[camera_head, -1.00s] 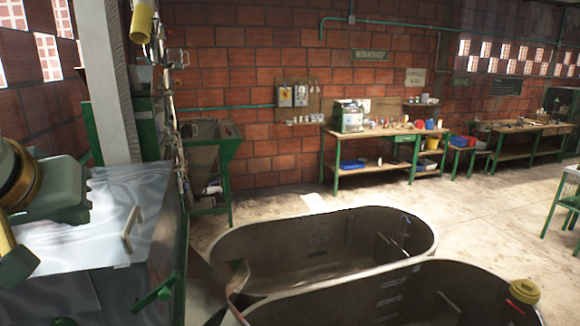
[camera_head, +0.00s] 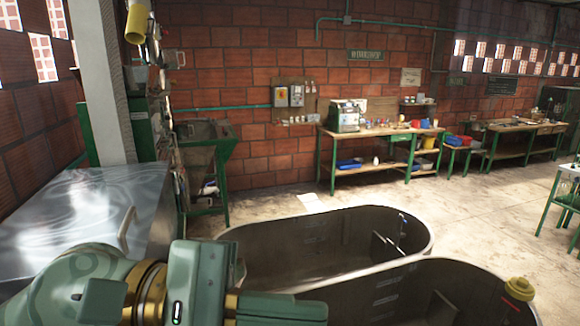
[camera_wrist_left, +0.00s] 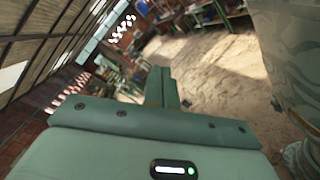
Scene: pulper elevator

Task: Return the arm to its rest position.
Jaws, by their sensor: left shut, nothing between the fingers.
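My left arm (camera_head: 95,285) reaches in from the lower left of the head view, green with gold bands, in front of the metal-topped machine and the near tub. My left gripper (camera_wrist_left: 161,85) shows in the left wrist view with its green fingers together and nothing between them. Beyond them are blurred floor and distant furniture. In the head view the bottom edge cuts off part of the arm's end. My right gripper is in neither current view.
A shiny metal-topped machine (camera_head: 75,215) with a handle stands at left. Two grey oval tubs (camera_head: 240,232) fill the lower middle; a yellow cap (camera_head: 519,289) shows by the near rim. A green-legged workbench (camera_head: 375,133) stands against the brick wall. Floor between is mostly clear.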

